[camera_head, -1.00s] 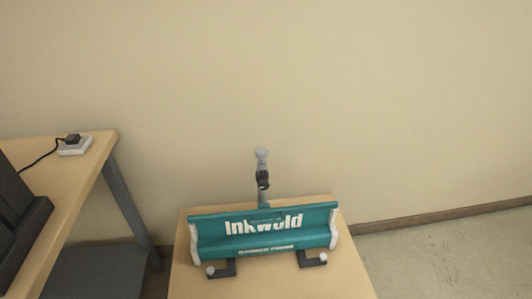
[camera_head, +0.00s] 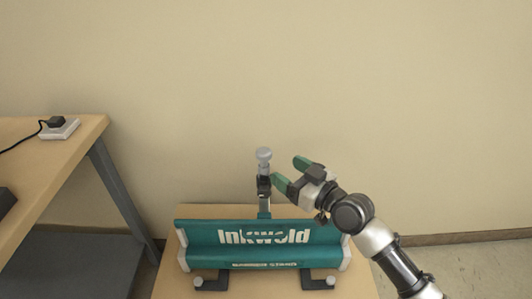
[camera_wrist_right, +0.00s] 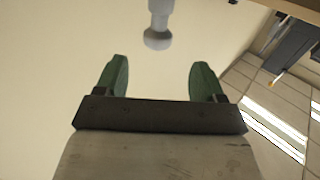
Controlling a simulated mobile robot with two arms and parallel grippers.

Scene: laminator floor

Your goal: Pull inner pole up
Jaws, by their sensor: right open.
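The grey inner pole (camera_head: 264,166) with a round knob on top stands upright behind the teal Inkwold banner base (camera_head: 264,240). A black clamp (camera_head: 264,186) sits around the pole below the knob. My right gripper (camera_head: 289,172) comes in from the right, beside the pole near knob height, with its green fingers spread and empty. In the right wrist view the knob (camera_wrist_right: 157,38) lies just beyond and between the open fingertips (camera_wrist_right: 160,63), apart from them. My left gripper is not in view.
The base stands on a small wooden table (camera_head: 190,212) close to the beige wall. A second wooden table (camera_head: 35,190) at the left holds a white power strip (camera_head: 60,130) with a black plug. Floor to the right is clear.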

